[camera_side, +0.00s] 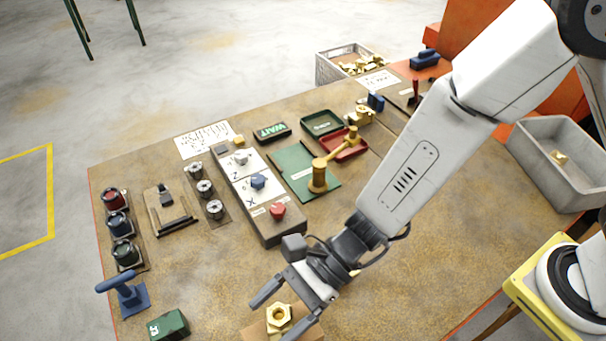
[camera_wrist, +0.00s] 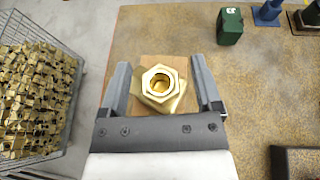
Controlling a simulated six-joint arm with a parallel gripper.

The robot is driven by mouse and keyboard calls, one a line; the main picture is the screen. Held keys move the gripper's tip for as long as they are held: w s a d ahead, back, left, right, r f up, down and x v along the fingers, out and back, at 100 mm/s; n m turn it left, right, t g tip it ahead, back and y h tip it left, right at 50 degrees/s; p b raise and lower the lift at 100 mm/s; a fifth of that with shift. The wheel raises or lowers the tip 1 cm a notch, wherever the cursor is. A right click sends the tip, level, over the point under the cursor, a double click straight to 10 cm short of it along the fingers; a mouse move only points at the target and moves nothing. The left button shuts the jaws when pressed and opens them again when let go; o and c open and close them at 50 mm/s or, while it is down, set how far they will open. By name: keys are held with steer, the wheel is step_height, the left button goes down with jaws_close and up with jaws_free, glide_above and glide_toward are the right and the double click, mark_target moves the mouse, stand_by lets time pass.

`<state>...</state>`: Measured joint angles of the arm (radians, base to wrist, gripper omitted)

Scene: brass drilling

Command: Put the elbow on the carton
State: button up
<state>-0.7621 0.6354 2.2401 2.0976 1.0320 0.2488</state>
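A brass elbow (camera_side: 279,317) with a hexagonal open end facing up is at the front edge of the side view. In the wrist view the elbow (camera_wrist: 161,84) is in the middle, over a brown carton (camera_wrist: 178,65). The carton (camera_side: 254,330) also shows partly at the bottom of the side view. The elbow appears to rest on the carton, though their contact is hidden. My gripper (camera_wrist: 160,66) is open, with one finger on each side of the elbow and a visible gap to both.
A green box (camera_side: 169,325) and a blue stand (camera_side: 127,296) are at the front left. A button panel (camera_side: 258,197), a green mat (camera_side: 300,172) and a red tray (camera_side: 343,147) lie farther back. A wire basket (camera_wrist: 62,45) of brass parts stands off the table.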

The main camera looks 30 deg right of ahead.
steer(key=shift+r, duration=0.2)
steer(key=v, duration=1.2)
steer(key=shift+f, duration=0.1)
stand_by(0.7)
steer(key=d+f+n+h, duration=0.4)
steer(key=d+n+h, duration=0.45)
steer(key=d, duration=0.55)
steer(key=w+d+r+n+t+h, duration=0.1)
steer(key=w+d+n+t+h, duration=0.1)
steer(key=d+n, duration=0.2)
steer(key=w+d+r+n+t+h, duration=0.1)
steer(key=w+d+n+t+h, duration=0.1)
steer(key=d, duration=0.8)
steer(key=shift+w+n+h, duration=0.45)
steer(key=shift+w+n, duration=0.1)
steer(key=shift+n, duration=0.5)
